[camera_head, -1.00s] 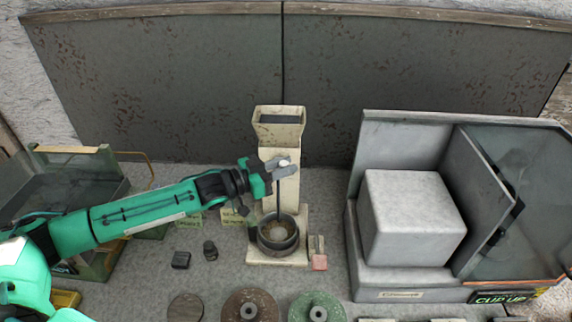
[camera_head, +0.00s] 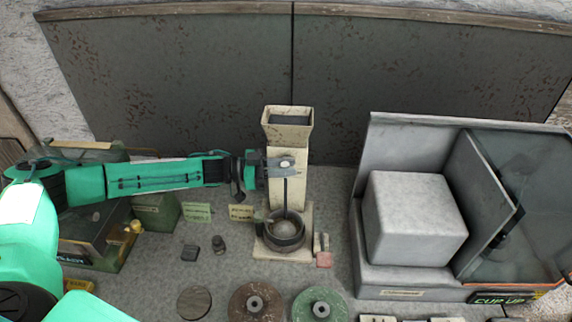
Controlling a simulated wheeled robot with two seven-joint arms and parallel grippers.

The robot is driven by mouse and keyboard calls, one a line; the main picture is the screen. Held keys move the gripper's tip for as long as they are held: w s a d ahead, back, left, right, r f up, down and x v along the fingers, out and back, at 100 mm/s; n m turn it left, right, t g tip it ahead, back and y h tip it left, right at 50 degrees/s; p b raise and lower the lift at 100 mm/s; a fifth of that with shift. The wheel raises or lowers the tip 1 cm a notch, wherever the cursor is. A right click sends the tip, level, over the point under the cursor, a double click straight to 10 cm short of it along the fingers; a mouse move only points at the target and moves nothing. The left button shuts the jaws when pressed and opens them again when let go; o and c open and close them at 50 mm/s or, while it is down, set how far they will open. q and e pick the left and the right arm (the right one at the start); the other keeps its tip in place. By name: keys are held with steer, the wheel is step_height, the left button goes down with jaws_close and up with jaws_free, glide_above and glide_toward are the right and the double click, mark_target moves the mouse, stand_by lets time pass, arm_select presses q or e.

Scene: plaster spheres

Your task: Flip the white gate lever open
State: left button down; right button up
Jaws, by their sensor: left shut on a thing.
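A cream dispenser tower (camera_head: 289,147) with a funnel top stands in the middle of the table. A white gate lever knob (camera_head: 286,163) shows at its front, between the fingertips of my left gripper (camera_head: 281,167). My left gripper is shut on it, with the arm reaching in almost level from the left. A thin dark stem (camera_head: 285,192) runs down below the fingers. A dark round cup (camera_head: 268,241) stands at the tower's foot, and a greyish rounded shape shows inside it. The fingers hide part of the lever. My right gripper is out of view.
A large grey bin with a pale block (camera_head: 414,218) stands at the right. Small label cards (camera_head: 197,212), dark small pieces (camera_head: 190,248) and round discs (camera_head: 255,303) lie left and in front of the tower. A greenish glass-sided box (camera_head: 100,225) is at the left.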

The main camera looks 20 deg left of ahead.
arm_select(q)
steer(key=shift+g, duration=0.3)
steer(key=c, duration=1.3)
jaws_free()
steer(key=shift+o, duration=0.2)
steer(key=shift+a, duration=0.1)
steer(key=b+v, duration=0.5)
steer(key=v, duration=0.8)
steer(key=shift+a, duration=0.35)
steer(key=shift+s+f, duration=0.1)
steer(key=shift+f, duration=0.1)
